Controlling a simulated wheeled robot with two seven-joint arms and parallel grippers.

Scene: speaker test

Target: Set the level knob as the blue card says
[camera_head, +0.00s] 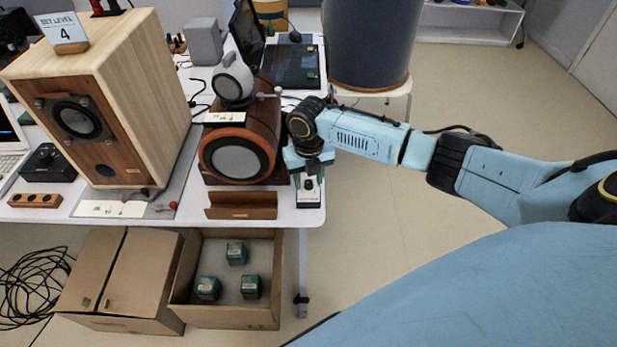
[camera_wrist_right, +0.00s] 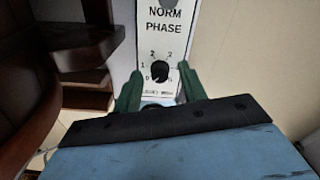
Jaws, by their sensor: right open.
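The card (camera_head: 64,30) stands on top of the light wooden speaker and reads "SET LEVEL" with a 4. A small white panel (camera_head: 309,203) is at the table's front right corner, under my right gripper (camera_head: 309,178). In the right wrist view the panel (camera_wrist_right: 165,42) reads "NORM PHASE" above a black round knob (camera_wrist_right: 159,72) with a numbered scale; the lower lettering and pointer are too small to read surely. The open green fingers of my right gripper (camera_wrist_right: 160,82) are on either side of the knob. Contact cannot be told. My left gripper is not in view.
The light wooden speaker (camera_head: 150,75) and dark reddish speaker (camera_head: 262,135) stand left of my right gripper. A brown wooden rest (camera_head: 241,206) lies at the front edge. A black box with a knob (camera_head: 47,165) is far left. Cardboard boxes (camera_head: 125,275) stand below.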

